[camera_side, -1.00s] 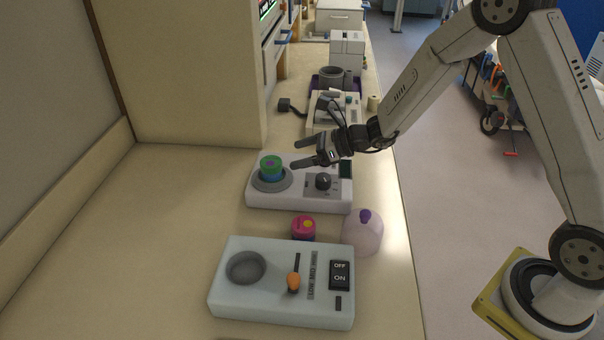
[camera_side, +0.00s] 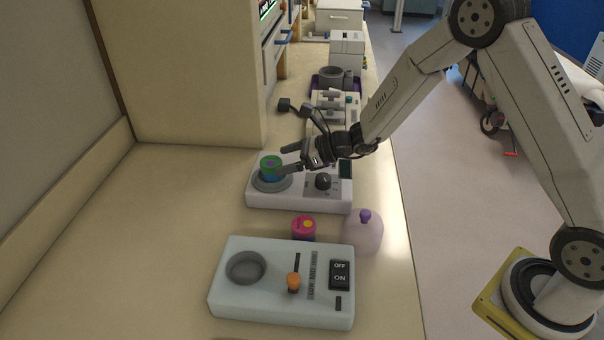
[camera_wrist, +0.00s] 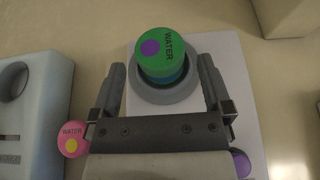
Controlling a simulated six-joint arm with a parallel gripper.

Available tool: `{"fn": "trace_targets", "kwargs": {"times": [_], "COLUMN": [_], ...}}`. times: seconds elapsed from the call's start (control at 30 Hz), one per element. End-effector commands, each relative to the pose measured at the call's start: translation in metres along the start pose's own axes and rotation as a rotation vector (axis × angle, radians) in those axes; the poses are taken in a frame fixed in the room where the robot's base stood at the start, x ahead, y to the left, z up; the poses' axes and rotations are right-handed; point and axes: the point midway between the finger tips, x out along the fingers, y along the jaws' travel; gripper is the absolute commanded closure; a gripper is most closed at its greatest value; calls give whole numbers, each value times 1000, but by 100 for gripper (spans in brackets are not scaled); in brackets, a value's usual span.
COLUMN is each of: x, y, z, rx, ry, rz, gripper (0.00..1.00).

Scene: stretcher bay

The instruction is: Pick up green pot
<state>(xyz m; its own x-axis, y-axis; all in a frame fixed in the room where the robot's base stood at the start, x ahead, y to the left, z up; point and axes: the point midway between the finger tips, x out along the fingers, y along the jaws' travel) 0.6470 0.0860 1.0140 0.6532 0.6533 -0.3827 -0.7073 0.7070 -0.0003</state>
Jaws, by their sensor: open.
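The green pot (camera_side: 270,165) has a green top with a purple dot and a blue lower part. It stands upright on the round grey plate (camera_side: 287,182) of the white device behind. The wrist view shows the pot (camera_wrist: 159,48) from above, with the word WATER on its lid, just beyond and between my fingertips. My gripper (camera_side: 283,160) is open and empty. Its fingers (camera_wrist: 161,72) point at the pot from the right, one on each side. Whether either finger touches the pot I cannot tell.
A pink pot (camera_side: 303,228) and a domed pale thing with a purple knob (camera_side: 362,232) stand in front of the white device. A second device (camera_side: 235,300) with an empty round recess is nearest. The bench (camera_side: 150,230) is clear at left.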

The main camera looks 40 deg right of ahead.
Motion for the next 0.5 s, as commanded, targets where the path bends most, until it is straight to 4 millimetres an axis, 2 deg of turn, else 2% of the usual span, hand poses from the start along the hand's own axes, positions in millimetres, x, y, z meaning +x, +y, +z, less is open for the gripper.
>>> {"fn": "trace_targets", "kwargs": {"times": [0.3, 0.5], "x": [35, 42], "y": [1, 0], "z": [0, 0], "rx": [1, 1], "ry": [1, 1], "rz": [2, 0], "gripper": [0, 0]}}
